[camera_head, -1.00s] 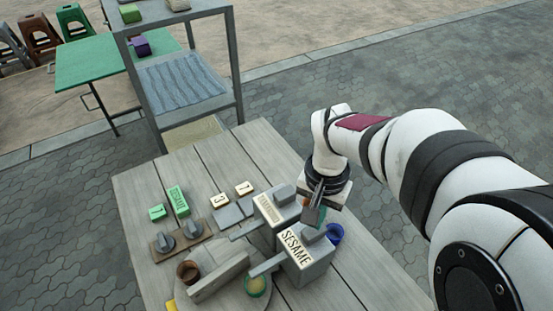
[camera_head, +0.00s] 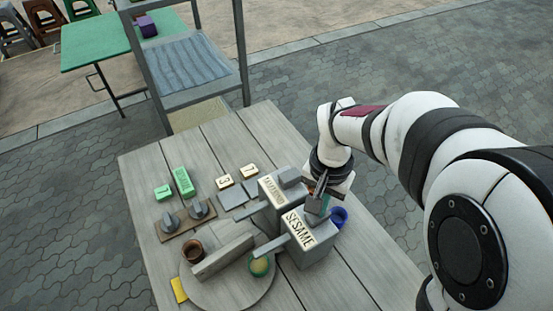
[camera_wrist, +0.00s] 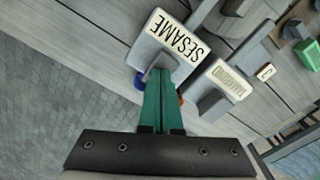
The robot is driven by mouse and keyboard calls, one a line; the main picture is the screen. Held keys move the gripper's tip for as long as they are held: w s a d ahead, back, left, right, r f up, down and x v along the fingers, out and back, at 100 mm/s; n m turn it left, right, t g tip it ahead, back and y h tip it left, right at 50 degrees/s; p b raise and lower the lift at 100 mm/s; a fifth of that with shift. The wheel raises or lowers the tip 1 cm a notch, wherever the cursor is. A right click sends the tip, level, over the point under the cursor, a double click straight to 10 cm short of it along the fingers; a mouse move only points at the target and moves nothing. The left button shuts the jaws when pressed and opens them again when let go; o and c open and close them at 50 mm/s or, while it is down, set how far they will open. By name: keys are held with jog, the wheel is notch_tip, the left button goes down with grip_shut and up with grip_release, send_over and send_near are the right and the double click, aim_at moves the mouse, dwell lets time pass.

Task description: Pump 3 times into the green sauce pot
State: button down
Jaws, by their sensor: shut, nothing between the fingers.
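The grey SESAME dispenser (camera_head: 308,245) stands on the wooden table, and its label also shows in the wrist view (camera_wrist: 180,38). Its long spout (camera_head: 270,247) reaches left, over or beside the green sauce pot (camera_head: 260,267), which has something yellowish inside. The pot stands at the right of a round grey board (camera_head: 240,295). A small grey pump block (camera_head: 316,221) sits on top of the dispenser. My gripper (camera_head: 318,206) is shut and empty, its teal fingertips (camera_wrist: 161,75) pointing down at the pump block. I cannot tell whether they touch it.
A second labelled dispenser (camera_head: 272,190) stands behind. A blue pot (camera_head: 339,216) is right of SESAME; a brown pot (camera_head: 192,251) is on the left. A grey divider (camera_head: 222,257) crosses the board. A two-knob panel (camera_head: 186,220) and green blocks (camera_head: 183,181) lie on the left.

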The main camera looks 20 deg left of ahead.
jog(key=shift+f, duration=0.4)
dwell(0.4)
jog(key=shift+r, duration=1.55)
notch_tip(320, 180, up, 5)
jog(key=shift+s+d, duration=0.1)
